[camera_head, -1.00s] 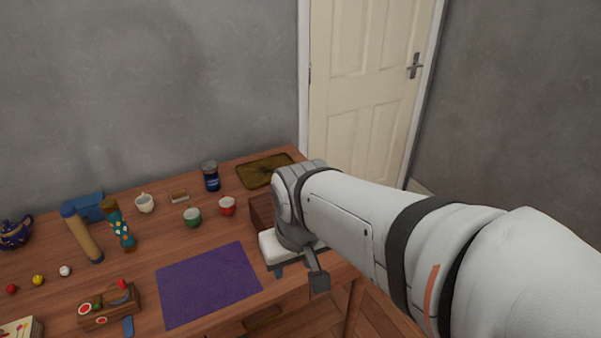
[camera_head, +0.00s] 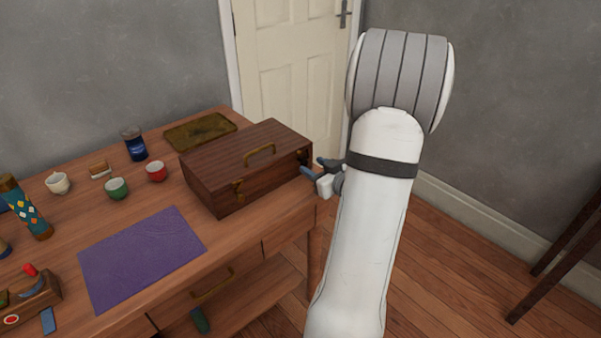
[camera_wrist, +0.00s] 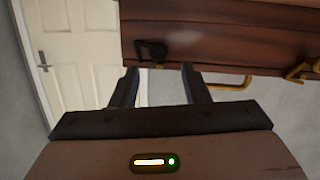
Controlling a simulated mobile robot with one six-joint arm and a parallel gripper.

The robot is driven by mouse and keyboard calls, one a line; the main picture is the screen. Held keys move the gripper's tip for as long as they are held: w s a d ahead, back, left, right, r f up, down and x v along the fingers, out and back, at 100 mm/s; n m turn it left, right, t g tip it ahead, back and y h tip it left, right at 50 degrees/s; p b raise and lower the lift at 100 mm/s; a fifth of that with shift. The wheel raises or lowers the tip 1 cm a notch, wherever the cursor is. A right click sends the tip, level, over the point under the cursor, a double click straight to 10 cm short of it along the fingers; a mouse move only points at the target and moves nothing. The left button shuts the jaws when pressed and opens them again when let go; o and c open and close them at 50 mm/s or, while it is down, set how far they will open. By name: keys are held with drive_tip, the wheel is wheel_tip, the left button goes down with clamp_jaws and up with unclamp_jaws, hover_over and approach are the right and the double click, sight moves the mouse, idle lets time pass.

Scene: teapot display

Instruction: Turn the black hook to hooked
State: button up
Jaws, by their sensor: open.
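The black hook (camera_wrist: 152,50) is on the side of a dark brown wooden box (camera_head: 225,165), which also fills the top of the wrist view (camera_wrist: 225,40). In the head view a small dark part on the box's right side may be this hook, but it is too small to tell. My gripper (camera_head: 318,167) is beside the box's right end. In the wrist view my gripper (camera_wrist: 159,70) is open and empty, with its fingers pointing toward the hook, which appears just beyond the tips. Whether the hook is latched cannot be told.
Floor is open right of the table.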

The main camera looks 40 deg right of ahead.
sight(306, 165)
drive_tip(key=s+d+f+t+y+b, duration=0.1)
drive_tip(key=s+f+t+y, duration=0.1)
drive_tip(key=s, duration=0.2)
drive_tip(key=w, duration=0.7)
drive_tip(key=shift+w+a+f+b, duration=0.1)
drive_tip(key=shift+w+a+b, duration=0.2)
drive_tip(key=shift+w+b, duration=0.1)
drive_tip(key=shift+c, duration=0.4)
clamp_jaws()
